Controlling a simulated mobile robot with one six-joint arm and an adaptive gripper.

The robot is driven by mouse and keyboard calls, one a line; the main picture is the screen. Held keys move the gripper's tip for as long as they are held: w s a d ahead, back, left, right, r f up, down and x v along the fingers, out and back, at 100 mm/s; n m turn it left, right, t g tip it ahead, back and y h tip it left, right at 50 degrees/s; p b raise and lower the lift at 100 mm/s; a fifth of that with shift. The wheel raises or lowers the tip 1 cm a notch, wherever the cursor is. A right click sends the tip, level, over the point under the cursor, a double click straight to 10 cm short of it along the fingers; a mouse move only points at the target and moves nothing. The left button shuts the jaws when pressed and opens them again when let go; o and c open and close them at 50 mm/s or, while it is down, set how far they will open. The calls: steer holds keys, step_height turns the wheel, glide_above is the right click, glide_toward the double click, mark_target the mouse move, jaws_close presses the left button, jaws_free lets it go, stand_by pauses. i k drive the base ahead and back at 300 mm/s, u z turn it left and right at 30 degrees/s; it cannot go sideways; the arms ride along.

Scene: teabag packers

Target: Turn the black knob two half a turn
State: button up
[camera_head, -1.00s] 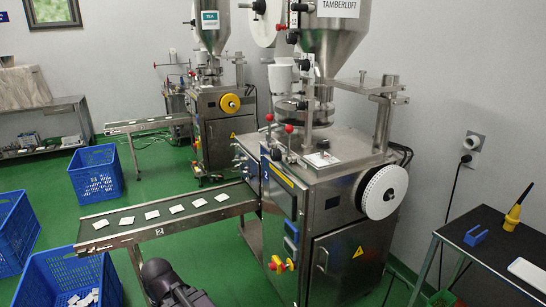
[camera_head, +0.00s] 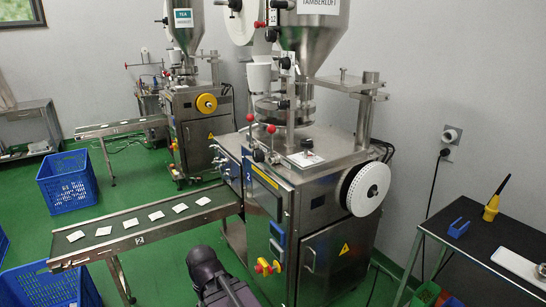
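The nearer tea packing machine (camera_head: 270,205) bears a blue 2 on its front corner. No number shows on any single knob, so I cannot tell which is knob two. My gripper (camera_head: 232,290) is at the bottom edge, dark and partly cut off, low in front of the machine and apart from all knobs. Its fingers are not clear.
The conveyor (camera_head: 135,236) with teabags juts out left of the machine. A blue crate (camera_head: 45,290) is below it. A black side table (camera_head: 470,240) with a yellow tool, a blue holder and a white item stands right. Green floor is open in front.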

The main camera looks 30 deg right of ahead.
mark_target(258, 156)
steer(key=z, duration=0.75)
steer(key=i, duration=1)
steer(key=k, duration=1)
